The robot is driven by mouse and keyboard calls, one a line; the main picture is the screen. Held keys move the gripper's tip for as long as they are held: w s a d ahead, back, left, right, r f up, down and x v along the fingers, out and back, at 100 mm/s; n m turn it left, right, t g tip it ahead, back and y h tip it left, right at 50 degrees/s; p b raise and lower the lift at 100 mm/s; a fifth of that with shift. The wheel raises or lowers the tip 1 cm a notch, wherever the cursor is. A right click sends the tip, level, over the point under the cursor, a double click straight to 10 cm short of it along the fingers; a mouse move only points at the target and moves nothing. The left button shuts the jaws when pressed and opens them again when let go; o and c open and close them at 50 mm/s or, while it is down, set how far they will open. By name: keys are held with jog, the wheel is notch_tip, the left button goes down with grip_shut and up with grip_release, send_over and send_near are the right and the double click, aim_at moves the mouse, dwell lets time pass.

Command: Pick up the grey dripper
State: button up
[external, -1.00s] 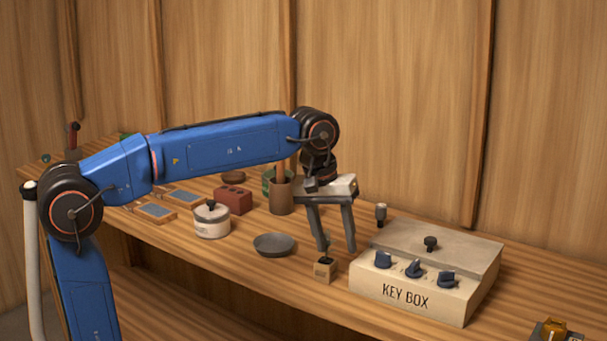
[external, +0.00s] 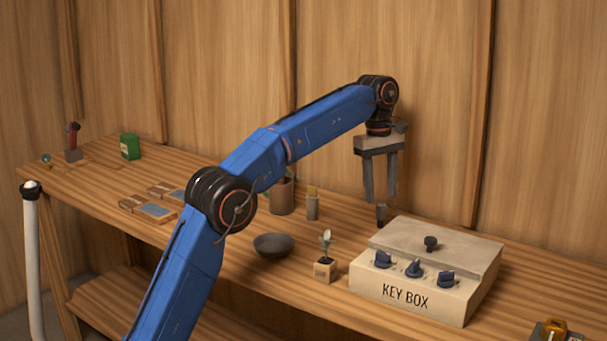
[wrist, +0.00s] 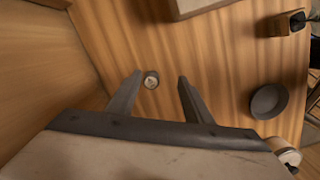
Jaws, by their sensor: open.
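The grey dripper (external: 381,215) is a small upright cylinder with a dark part, standing on the bench just behind the left back corner of the key box. In the wrist view the dripper (wrist: 151,80) shows end-on as a small round top between my two fingers. My gripper (external: 379,198) is open and empty, with its fingers pointing down above the dripper. The fingertips also show in the wrist view (wrist: 160,76), one on either side of the dripper. There seems to be a gap between the fingertips and the dripper.
The cream key box (external: 420,294) stands to the right of the dripper. A small bottle (external: 313,207) and a brown cup (external: 282,198) stand to the left. A potted plant (external: 325,270) and a dark dish (external: 273,245) are nearer the front. The wooden wall is close behind.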

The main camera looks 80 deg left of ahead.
aim_at(381, 205)
jog(key=a, duration=0.1)
jog(key=a+f, duration=0.1)
jog(key=shift+w+a+n, duration=0.3)
jog(key=shift+w+n, duration=0.05)
jog(key=shift+n, duration=0.05)
jog(key=shift+w+d+f, duration=0.1)
jog(key=shift+d+f, duration=0.1)
jog(key=shift+f, duration=1.7)
jog(key=shift+w+d+f, duration=0.1)
jog(key=shift+d+f, duration=0.05)
jog(key=shift+f, duration=1.7)
jog(key=shift+c, duration=0.3)
jog(key=c, duration=1)
